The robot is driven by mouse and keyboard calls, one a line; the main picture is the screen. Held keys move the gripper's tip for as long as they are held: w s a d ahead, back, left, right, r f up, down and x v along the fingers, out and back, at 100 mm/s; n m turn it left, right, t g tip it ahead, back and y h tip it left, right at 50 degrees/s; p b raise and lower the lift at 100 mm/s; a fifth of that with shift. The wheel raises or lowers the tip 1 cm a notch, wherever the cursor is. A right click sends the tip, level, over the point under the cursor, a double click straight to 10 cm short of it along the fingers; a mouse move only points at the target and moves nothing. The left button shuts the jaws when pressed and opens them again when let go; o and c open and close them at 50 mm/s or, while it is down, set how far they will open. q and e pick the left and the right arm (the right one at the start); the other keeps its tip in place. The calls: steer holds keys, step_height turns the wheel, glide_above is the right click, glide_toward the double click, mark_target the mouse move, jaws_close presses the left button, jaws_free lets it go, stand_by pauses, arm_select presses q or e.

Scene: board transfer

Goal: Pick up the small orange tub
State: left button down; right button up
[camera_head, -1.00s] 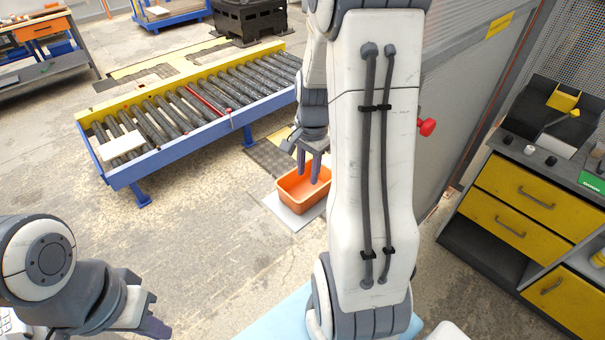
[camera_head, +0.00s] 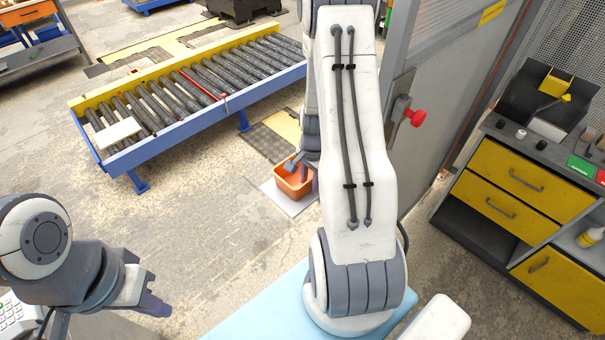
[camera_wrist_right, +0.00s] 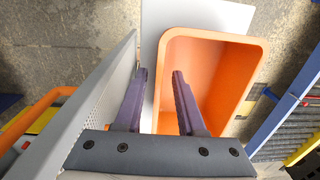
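The small orange tub (camera_head: 291,187) stands on a pale flat board (camera_head: 290,204) on the floor, partly hidden by my right arm in the head view. It also shows in the right wrist view (camera_wrist_right: 230,75), open side up and looking empty. My right gripper (camera_wrist_right: 159,74) is open at the tub. Its two fingers are apart, with the tub's left wall seen between them; I cannot tell whether they touch it. In the head view the right gripper (camera_head: 302,172) is at the tub's rim. My left gripper (camera_head: 156,291) is at the lower left, away from the tub; its opening is unclear.
A roller conveyor (camera_head: 188,125) with blue and yellow rails runs behind the tub, a pale board (camera_head: 117,132) on its left end. A yellow-drawer workbench (camera_head: 503,190) is right, beside a grey partition. A grey panel (camera_wrist_right: 98,95) is close left of the right gripper.

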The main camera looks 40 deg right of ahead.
steer(key=shift+f, duration=0.15)
jaws_close()
stand_by(1.4)
